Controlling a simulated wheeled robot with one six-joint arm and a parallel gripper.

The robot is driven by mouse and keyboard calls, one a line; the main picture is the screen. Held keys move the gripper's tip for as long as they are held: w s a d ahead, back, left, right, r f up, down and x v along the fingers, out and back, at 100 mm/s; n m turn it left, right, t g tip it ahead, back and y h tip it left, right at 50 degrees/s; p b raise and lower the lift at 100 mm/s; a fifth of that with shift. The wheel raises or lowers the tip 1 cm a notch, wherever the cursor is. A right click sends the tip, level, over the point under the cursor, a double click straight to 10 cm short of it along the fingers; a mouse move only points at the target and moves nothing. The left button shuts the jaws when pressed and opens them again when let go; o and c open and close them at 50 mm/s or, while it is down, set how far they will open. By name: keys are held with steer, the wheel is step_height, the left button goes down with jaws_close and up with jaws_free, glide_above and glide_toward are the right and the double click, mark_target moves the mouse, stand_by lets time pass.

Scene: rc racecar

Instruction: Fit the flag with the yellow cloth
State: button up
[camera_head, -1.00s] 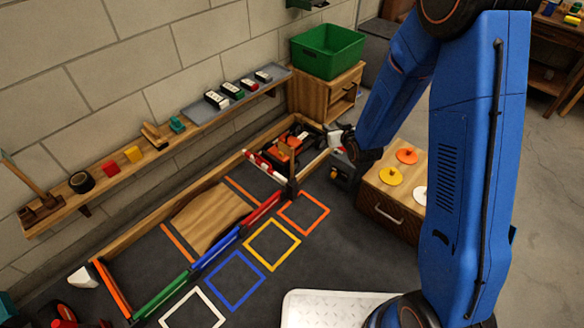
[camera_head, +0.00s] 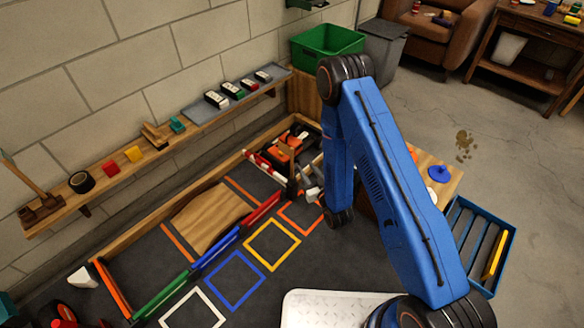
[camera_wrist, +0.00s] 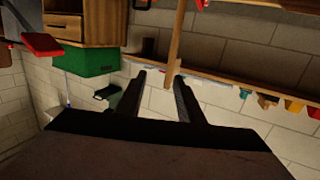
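My gripper (camera_wrist: 158,88) shows two dark fingers apart in the wrist view. A thin wooden upright piece (camera_wrist: 176,40) appears between or just behind the fingertips; I cannot tell whether it touches them. In the head view my arm reaches down beside the orange and black racecar (camera_head: 285,150), and the gripper is mostly hidden behind the arm. I cannot make out a flag with yellow cloth for certain in either view.
A green bin (camera_head: 327,42) stands at the back. A wall shelf (camera_head: 140,165) holds small blocks and tools. A blue slatted crate (camera_head: 452,222) with a yellow bar (camera_head: 496,254) is at right. A blue disc (camera_head: 440,173) lies on the low cabinet.

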mark_target(292, 167)
steer(key=s+f+y, duration=0.1)
steer(key=s+f, duration=0.2)
steer(key=f, duration=0.1)
steer(key=x, duration=1.7)
steer(key=shift+r+t, duration=0.3)
steer(key=shift+r, duration=0.4)
steer(key=shift+a, duration=0.1)
jaws_close()
